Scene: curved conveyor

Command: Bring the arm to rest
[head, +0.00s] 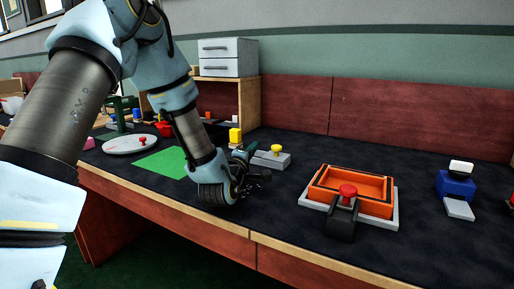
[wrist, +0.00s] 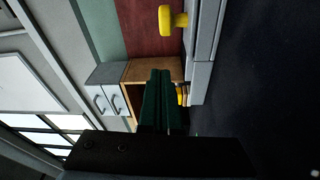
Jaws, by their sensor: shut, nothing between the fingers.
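My arm reaches across the left half of the head view and bends down over the dark bench top. My gripper (head: 246,152) is low over the bench, close to a grey block with a yellow knob (head: 271,158). I cannot tell if it touches that block. In the wrist view the dark green fingers of my gripper (wrist: 160,74) lie together with nothing between them. The grey block with its yellow knob (wrist: 172,22) shows there beyond the fingers, turned sideways.
An orange tray (head: 316,191) on a grey base, with a black block with a red knob (head: 344,212) before it, stands to the right. A blue block (head: 456,186) is farther right. A green mat (head: 158,164) and round white plate (head: 128,145) lie left. Drawers (head: 227,58) stand behind.

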